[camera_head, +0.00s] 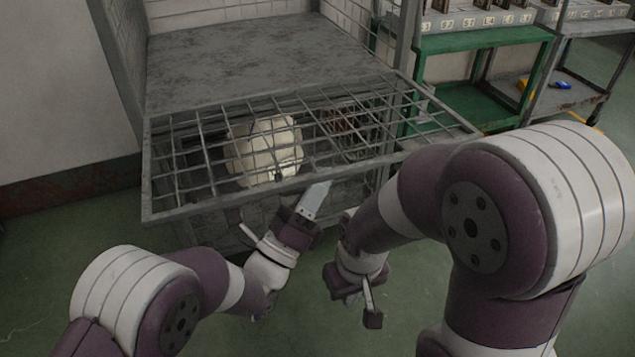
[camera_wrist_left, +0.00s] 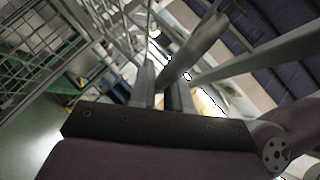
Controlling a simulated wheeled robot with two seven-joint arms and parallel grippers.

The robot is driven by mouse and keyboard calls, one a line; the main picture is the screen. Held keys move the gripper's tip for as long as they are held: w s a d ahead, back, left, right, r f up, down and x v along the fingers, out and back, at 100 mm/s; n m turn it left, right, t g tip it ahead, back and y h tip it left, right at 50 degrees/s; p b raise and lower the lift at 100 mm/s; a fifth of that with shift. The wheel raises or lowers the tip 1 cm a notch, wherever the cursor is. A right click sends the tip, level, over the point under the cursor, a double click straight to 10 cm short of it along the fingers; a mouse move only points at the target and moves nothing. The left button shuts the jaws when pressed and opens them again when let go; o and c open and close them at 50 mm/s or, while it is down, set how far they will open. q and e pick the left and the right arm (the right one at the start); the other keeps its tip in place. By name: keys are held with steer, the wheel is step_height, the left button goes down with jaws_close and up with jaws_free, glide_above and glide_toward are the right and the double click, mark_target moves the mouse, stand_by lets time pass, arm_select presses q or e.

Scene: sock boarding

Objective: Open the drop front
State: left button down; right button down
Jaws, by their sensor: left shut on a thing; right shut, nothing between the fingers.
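The drop front (camera_head: 200,208) is a grey wire-mesh panel with a bar frame. It lies out from the front of the cage, roughly level. My left gripper (camera_head: 316,198) is at the middle of the panel's front bar, shut on it. In the left wrist view the fingers (camera_wrist_left: 170,88) stand beside a grey bar; the exact contact is hard to make out. My right gripper (camera_head: 371,312) is shut and empty, pointing down, below and in front of the panel, apart from it.
The cage has a bare grey shelf (camera_head: 250,62) behind the panel. A cream bundle (camera_head: 265,150) shows through the mesh, below it. A green table (camera_head: 490,42) and a grey rack (camera_head: 590,88) stand at the right. Green floor is clear at the front left.

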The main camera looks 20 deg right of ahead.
arm_select(q)
steer(key=shift+r, duration=0.1)
steer(key=c, duration=1.2)
jaws_free()
steer(key=p+v, duration=0.2)
steer(key=v, duration=1.1)
steer(key=shift+d, duration=0.15)
steer(key=shift+w, duration=0.1)
